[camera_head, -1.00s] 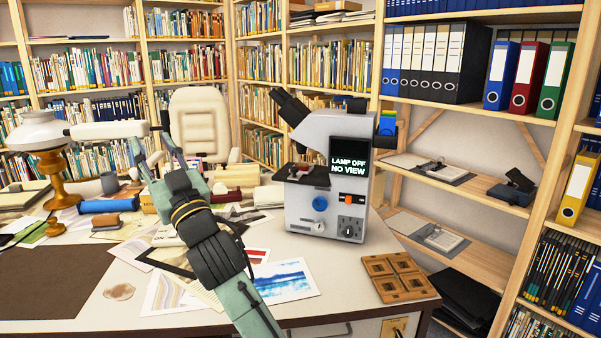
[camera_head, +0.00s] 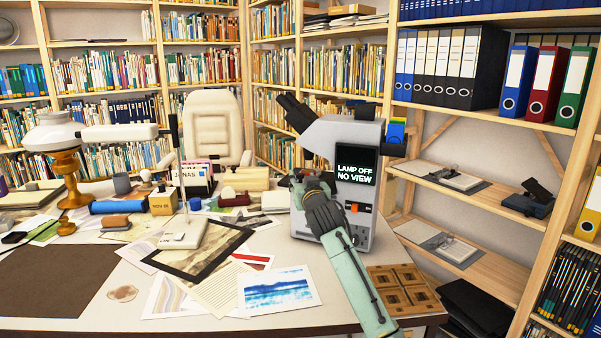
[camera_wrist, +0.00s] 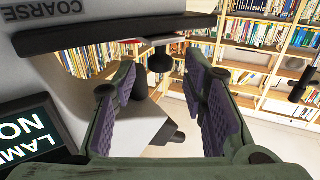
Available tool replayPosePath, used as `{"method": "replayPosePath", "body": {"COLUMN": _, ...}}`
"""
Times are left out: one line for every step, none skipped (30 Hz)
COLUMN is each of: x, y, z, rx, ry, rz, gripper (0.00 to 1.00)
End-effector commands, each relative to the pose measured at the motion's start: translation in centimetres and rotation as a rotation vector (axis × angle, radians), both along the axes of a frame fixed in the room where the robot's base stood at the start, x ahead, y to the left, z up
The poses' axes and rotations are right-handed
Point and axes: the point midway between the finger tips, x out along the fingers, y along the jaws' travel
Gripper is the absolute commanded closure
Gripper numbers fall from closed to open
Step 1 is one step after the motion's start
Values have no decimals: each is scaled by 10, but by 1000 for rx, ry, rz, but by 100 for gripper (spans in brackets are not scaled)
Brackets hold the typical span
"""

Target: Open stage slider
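The grey microscope (camera_head: 335,145) stands on the right part of the desk, its screen reading "LAMP OFF NO VIEW". My gripper (camera_head: 300,180) is at its front left, at stage height. My arm hides most of the stage and the front knobs. In the wrist view, my gripper (camera_wrist: 160,75) is open, with two purple-padded fingers apart. The dark stage edge (camera_wrist: 110,32) crosses the top of that view. A small dark round knob (camera_wrist: 160,60) shows at this edge, in the gap between the fingertips. I see no finger clearly touching it.
A brown wooden slide tray (camera_head: 402,287) lies right of my arm. A desk lamp (camera_head: 62,150), a framed print (camera_head: 190,262) and loose papers cover the desk's left and middle. Shelves with binders (camera_head: 440,65) stand behind and to the right.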

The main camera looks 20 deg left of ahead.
Motion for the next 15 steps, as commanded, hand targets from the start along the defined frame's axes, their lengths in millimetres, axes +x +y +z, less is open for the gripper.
{"method": "replayPosePath", "body": {"x": 7, "y": 5, "z": 2, "rx": -2, "ry": 1, "rz": 0, "gripper": 60}}
{"method": "replayPosePath", "body": {"x": 11, "y": 7, "z": 2, "rx": -1, "ry": 0, "rz": -1, "gripper": 60}}
{"method": "replayPosePath", "body": {"x": 15, "y": 10, "z": 2, "rx": -2, "ry": 1, "rz": 0, "gripper": 60}}
{"method": "replayPosePath", "body": {"x": 18, "y": 12, "z": 2, "rx": -1, "ry": 0, "rz": 1, "gripper": 60}}
{"method": "replayPosePath", "body": {"x": 21, "y": 13, "z": 1, "rx": -1, "ry": 0, "rz": 1, "gripper": 60}}
{"method": "replayPosePath", "body": {"x": 24, "y": 14, "z": 1, "rx": -1, "ry": 0, "rz": 0, "gripper": 60}}
{"method": "replayPosePath", "body": {"x": 26, "y": 15, "z": 1, "rx": -1, "ry": 0, "rz": 0, "gripper": 60}}
{"method": "replayPosePath", "body": {"x": 27, "y": 16, "z": 1, "rx": -1, "ry": 0, "rz": 0, "gripper": 60}}
{"method": "replayPosePath", "body": {"x": 29, "y": 17, "z": 1, "rx": 0, "ry": -1, "rz": 1, "gripper": 60}}
{"method": "replayPosePath", "body": {"x": 30, "y": 17, "z": 1, "rx": 0, "ry": -1, "rz": 0, "gripper": 60}}
{"method": "replayPosePath", "body": {"x": 31, "y": 18, "z": 0, "rx": -1, "ry": 0, "rz": 0, "gripper": 60}}
{"method": "replayPosePath", "body": {"x": 31, "y": 18, "z": 0, "rx": -1, "ry": 0, "rz": 0, "gripper": 60}}
{"method": "replayPosePath", "body": {"x": 31, "y": 18, "z": 0, "rx": -1, "ry": 0, "rz": 0, "gripper": 60}}
{"method": "replayPosePath", "body": {"x": 31, "y": 18, "z": 0, "rx": 0, "ry": 0, "rz": 1, "gripper": 60}}
{"method": "replayPosePath", "body": {"x": 31, "y": 18, "z": 0, "rx": 0, "ry": -1, "rz": 1, "gripper": 60}}
